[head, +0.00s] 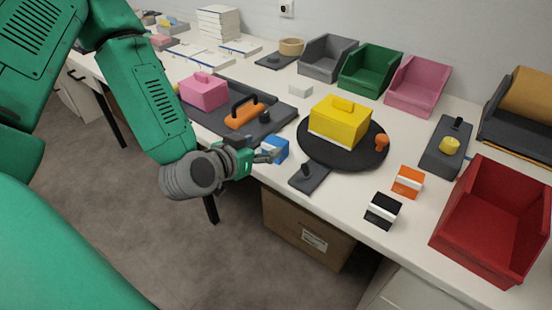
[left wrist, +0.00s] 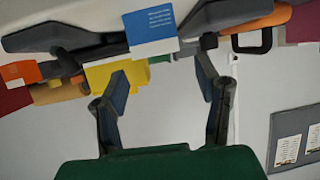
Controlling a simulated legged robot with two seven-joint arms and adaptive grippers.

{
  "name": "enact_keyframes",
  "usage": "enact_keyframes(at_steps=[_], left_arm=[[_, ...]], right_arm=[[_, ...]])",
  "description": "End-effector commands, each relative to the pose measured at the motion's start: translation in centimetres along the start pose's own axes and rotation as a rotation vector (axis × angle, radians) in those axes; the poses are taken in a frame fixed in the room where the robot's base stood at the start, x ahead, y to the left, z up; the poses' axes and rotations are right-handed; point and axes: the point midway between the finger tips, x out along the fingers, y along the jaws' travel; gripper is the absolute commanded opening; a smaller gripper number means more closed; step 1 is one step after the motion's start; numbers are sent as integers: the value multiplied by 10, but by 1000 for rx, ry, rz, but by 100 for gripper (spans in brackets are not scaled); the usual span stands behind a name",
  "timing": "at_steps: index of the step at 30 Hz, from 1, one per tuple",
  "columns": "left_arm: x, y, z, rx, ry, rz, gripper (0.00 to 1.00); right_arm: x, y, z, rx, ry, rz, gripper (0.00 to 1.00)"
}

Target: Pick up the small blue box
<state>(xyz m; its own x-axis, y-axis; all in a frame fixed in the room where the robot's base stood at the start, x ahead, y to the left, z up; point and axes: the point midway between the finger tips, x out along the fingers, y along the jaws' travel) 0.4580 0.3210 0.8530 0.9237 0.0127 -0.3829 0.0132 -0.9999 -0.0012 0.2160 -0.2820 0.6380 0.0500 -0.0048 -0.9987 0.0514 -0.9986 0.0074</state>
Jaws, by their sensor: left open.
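The small blue box (head: 275,148) sits at the front edge of the white table, left of the black round tray. It shows a blue face with small white print in the left wrist view (left wrist: 149,25). My left gripper (head: 267,156) is at the near left side of the box, and its fingers partly overlap it in the head view. In the left wrist view the fingers (left wrist: 163,72) are apart with nothing between them, and the box lies beyond their tips. I cannot tell whether a finger touches it. My right gripper is not in view.
A yellow box (head: 340,122) stands on the black round tray (head: 312,152). A dark tray (head: 283,110) with an orange-handled tool lies behind the blue box. A dark plate with a knob (head: 310,178) lies to its right. A cardboard carton (head: 290,225) stands under the table.

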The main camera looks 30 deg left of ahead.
Motion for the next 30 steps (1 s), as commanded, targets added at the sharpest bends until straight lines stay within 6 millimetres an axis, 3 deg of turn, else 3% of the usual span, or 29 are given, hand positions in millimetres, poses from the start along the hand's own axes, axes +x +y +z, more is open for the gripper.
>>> enact_keyframes(at_steps=[8, 16, 25, 26, 28, 30], left_arm=[[22, 1, 1, -1, 1, 0, 58], [60, 4, 6, 0, 0, 0, 58], [65, 4, 5, -1, 0, 1, 58], [65, 4, 5, -1, 0, 1, 51], [65, 4, 5, -1, 0, 1, 26], [65, 4, 5, -1, 0, 1, 26]], right_arm=[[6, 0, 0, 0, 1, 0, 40], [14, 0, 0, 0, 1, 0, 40], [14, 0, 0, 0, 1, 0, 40], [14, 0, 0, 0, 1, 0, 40], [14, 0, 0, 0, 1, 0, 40], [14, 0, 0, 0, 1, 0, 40]])
